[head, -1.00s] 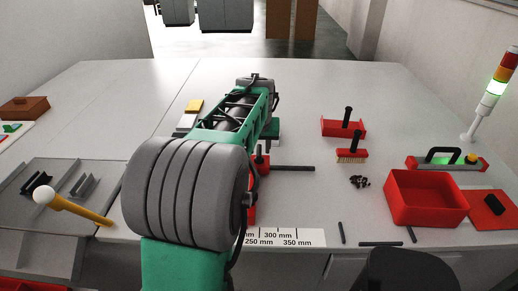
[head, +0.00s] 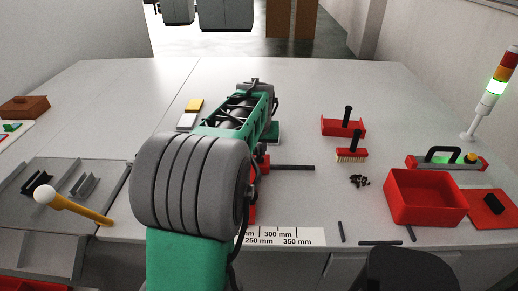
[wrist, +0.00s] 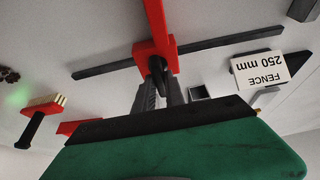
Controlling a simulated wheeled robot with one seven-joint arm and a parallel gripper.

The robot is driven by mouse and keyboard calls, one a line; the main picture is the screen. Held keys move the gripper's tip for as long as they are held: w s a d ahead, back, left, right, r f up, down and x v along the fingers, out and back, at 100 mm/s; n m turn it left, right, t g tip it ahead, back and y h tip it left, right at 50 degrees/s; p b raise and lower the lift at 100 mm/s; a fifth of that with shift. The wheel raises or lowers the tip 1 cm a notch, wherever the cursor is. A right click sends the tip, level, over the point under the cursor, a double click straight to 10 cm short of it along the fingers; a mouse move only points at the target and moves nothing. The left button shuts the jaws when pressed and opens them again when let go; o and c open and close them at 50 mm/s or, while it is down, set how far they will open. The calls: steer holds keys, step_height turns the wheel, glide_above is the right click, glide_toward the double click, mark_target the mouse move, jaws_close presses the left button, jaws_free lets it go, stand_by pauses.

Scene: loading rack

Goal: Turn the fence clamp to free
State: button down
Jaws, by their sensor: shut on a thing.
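The fence clamp is a red block (wrist: 154,52) in the wrist view, sitting where a red rail meets a long dark bar (wrist: 105,68). My gripper (wrist: 166,84) comes up from below in that view, and its two dark fingers are shut on a small dark clamp lever (wrist: 158,66) at the block. The fingers hide part of the lever, so its exact angle is hard to tell. In the head view my arm covers the gripper and most of the clamp. Only some red parts and the dark bar (head: 293,167) show beside it.
A card reading "FENCE 250 mm" (wrist: 262,70) lies close to the bar. A scale strip (head: 285,237) lies at the table's front. A red bin (head: 425,197), brush (head: 352,153) and signal tower (head: 491,95) stand right. A yellow-handled tool (head: 78,208) is left.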

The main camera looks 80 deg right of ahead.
steer(key=shift+n, duration=0.4)
steer(key=n, duration=0.2)
steer(key=n+t+p, duration=0.1)
steer(key=shift+s+r+n+t+y, duration=0.1)
steer(key=shift+s+n+t+y, duration=0.05)
steer(key=shift+n+t+y, duration=0.2)
steer(key=n+p, duration=0.1)
steer(key=n, duration=0.1)
steer(key=n+t+y+p, duration=0.1)
steer(key=n, duration=0.1)
steer(key=shift+s+d+n+y, duration=0.1)
steer(key=shift+d+n+y, duration=0.05)
steer(key=shift+n+y, duration=0.1)
steer(key=n+y+p, duration=0.1)
steer(key=n+p, duration=0.1)
steer(key=n+t+p, duration=0.1)
steer(key=n+p, duration=0.1)
steer(key=n, duration=0.1)
steer(key=shift+d+r+y, duration=0.15)
steer(key=shift+y, duration=0.25)
steer(key=shift+n+y+p, duration=0.7)
steer(key=shift+n+p, duration=0.75)
steer(key=shift+n, duration=0.45)
steer(key=shift+f+g, duration=0.2)
steer(key=shift+g, duration=0.05)
steer(key=c, duration=1.4)
jaws_free()
